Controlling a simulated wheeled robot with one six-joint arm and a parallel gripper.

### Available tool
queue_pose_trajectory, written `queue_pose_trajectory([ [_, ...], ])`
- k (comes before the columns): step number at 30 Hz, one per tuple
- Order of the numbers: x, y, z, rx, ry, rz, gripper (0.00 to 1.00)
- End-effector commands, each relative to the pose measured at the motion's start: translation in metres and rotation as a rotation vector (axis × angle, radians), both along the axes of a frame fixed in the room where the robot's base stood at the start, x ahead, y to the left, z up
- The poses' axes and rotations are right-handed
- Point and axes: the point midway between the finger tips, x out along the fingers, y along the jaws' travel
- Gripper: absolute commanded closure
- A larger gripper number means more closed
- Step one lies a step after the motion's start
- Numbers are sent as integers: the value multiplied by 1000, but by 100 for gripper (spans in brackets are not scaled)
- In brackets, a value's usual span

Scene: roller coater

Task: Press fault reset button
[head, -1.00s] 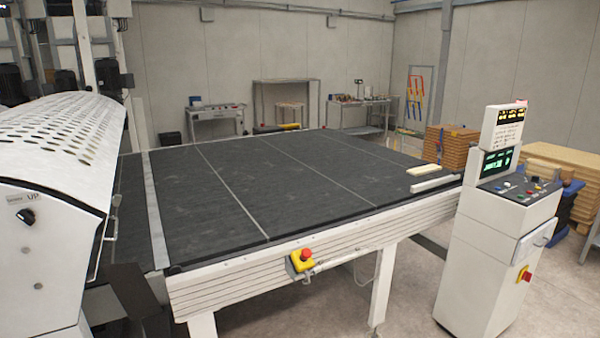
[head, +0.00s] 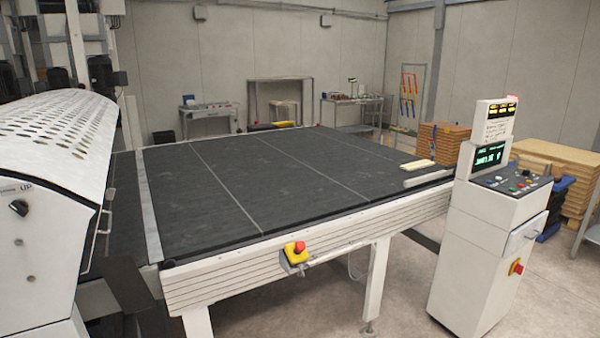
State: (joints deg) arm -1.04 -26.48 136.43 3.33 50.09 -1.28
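The control console (head: 480,255) stands at the right of the head view, by the near right corner of the conveyor table. Its sloped panel (head: 512,183) carries several small buttons and knobs in different colours. The button labels are too small to read, so I cannot tell which one is the fault reset button. A screen with green text (head: 489,156) and a small upper display (head: 503,110) rise behind the panel. My gripper is not in view.
The wide conveyor table (head: 270,185) with a dark belt fills the middle. A red emergency stop on a yellow box (head: 295,254) juts from its front edge. A perforated white machine hood (head: 55,130) is at left. Board stacks (head: 560,165) stand behind the console. Floor in front is clear.

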Motion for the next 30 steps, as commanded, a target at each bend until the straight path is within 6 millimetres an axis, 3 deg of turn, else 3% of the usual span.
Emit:
queue_pose_trajectory([
  [27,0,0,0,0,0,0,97],
  [30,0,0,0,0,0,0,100],
])
